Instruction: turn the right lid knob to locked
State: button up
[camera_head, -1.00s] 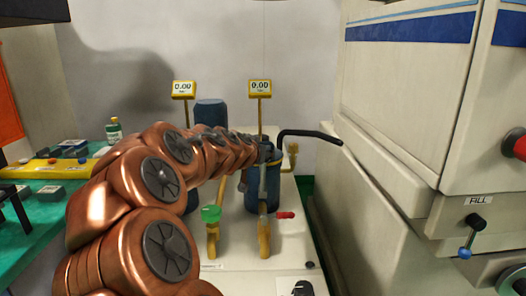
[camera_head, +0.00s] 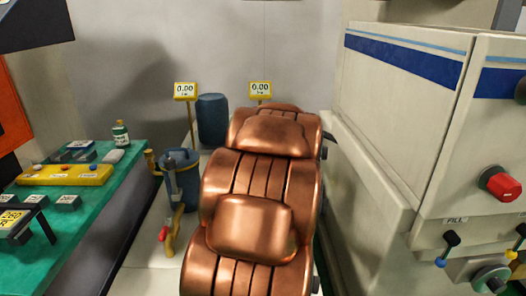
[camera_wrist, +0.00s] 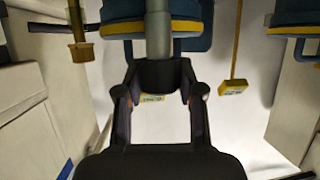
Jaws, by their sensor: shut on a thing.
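My gripper (camera_wrist: 158,78) is shut on a grey round post (camera_wrist: 158,38) at the top middle of the wrist view. The post stands in front of a blue vessel (camera_wrist: 192,12) with a yellow rim. I cannot tell whether the post is part of the right lid knob, and no lock marking is readable. In the head view my copper arm hides the gripper and the right vessel. The left blue vessel (camera_head: 180,160) shows to the left of my arm, with a grey rod and yellow pipe (camera_head: 172,240) in front.
The cream machine (camera_head: 400,120) stands close on the right, with a red knob (camera_head: 500,183) and small levers. A green bench (camera_head: 85,215) is on the left. Two yellow displays (camera_head: 185,90) read 0.00. A blue drum (camera_head: 212,118) stands behind.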

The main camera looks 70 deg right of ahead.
jog(key=shift+w+n+t+p, duration=0.1)
jog(key=shift+n+t+p, duration=0.2)
jog(key=shift+p, duration=0.25)
jog(key=o, duration=1.2)
jog(key=shift+c, duration=0.2)
jog(key=v, duration=0.7)
jog(key=shift+a, duration=0.2)
jog(key=shift+r, duration=0.1)
